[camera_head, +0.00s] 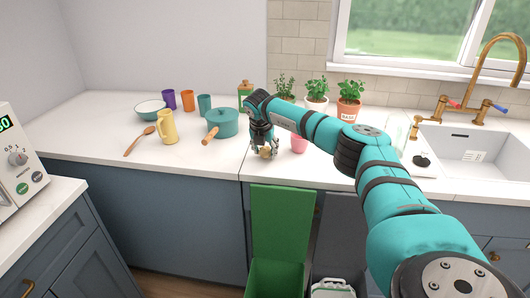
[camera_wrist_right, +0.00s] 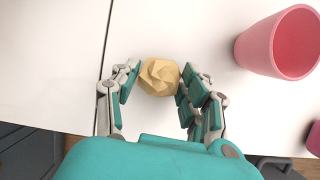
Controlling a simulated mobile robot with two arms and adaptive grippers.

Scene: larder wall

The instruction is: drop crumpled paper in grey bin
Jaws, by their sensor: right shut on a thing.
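The crumpled paper, a small tan faceted ball (camera_head: 266,152), is at the worktop's front edge in the head view. In the right wrist view the crumpled paper (camera_wrist_right: 159,72) sits between the fingers. My right gripper (camera_head: 264,147) reaches down over it and is shut on it; the fingers of the right gripper (camera_wrist_right: 160,84) flank it in the wrist view. The grey bin (camera_head: 335,238) stands below the worktop with its lid raised, partly hidden by my right arm. A white item (camera_head: 332,290) shows inside it. My left gripper is not in view.
A green bin (camera_head: 281,225) with raised lid stands left of the grey one. A pink cup (camera_head: 299,145) is close right of the gripper; it also shows in the wrist view (camera_wrist_right: 262,50).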

